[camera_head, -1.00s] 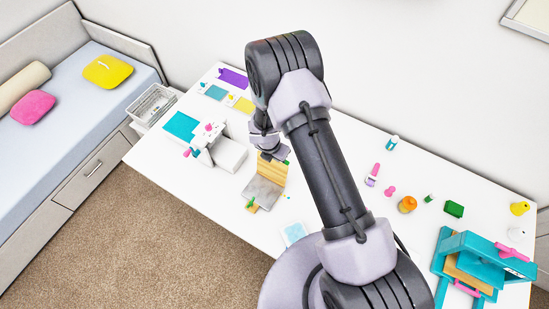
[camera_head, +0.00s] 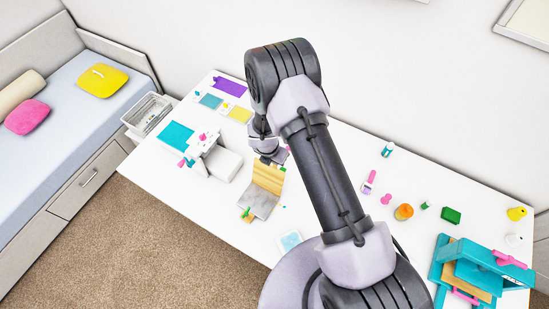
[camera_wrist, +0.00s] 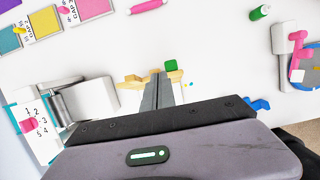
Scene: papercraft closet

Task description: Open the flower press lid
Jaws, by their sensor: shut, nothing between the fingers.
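The flower press seems to be the small wooden piece near the middle of the table. Its wooden lid (camera_head: 268,177) stands raised at the back of a flat grey plate (camera_head: 259,204), with a green part at the front left corner. My gripper (camera_head: 280,157) is just behind the lid's top edge, shut and empty. I cannot tell whether it touches the lid. In the wrist view my shut fingers (camera_wrist: 157,90) cover the middle of the press, and wooden bits of it (camera_wrist: 132,82) and a green knob (camera_wrist: 171,66) show around them.
A white machine (camera_head: 218,158) with a teal sheet stands close on the left. Coloured cards (camera_head: 229,87) lie behind it. A pale blue tile (camera_head: 290,241) lies in front. Small bottles and an orange jar (camera_head: 403,211) are at right, beside a teal press with pink handles (camera_head: 470,272).

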